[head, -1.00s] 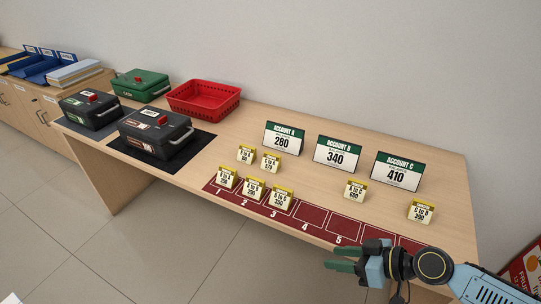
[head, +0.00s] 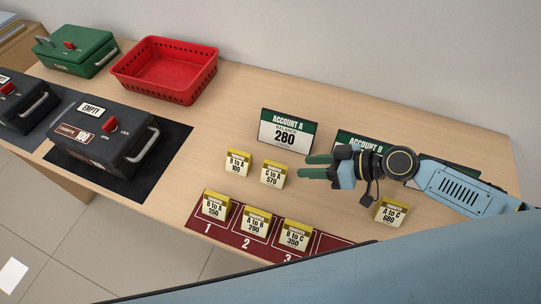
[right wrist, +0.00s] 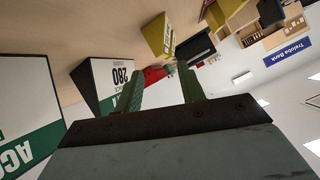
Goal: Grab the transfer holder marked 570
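The yellow-and-white transfer holder marked "C to A 570" (head: 273,174) stands upright on the bare counter, below the Account A sign. My right gripper (head: 304,167) is just right of it in the head view, fingers pointing left toward it. The fingers are apart with nothing between them, as the right wrist view (right wrist: 160,88) also shows. A yellow holder (right wrist: 158,35) shows beyond the fingers there, its marking unreadable. My left gripper is in neither current view.
The holder marked 100 (head: 238,163) stands close on the left. Holders 250 (head: 214,206), 290 (head: 256,221) and 350 (head: 295,236) stand on the red numbered strip. The Account A sign (head: 287,131) is behind; holder 680 (head: 391,212) stands under my right arm.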

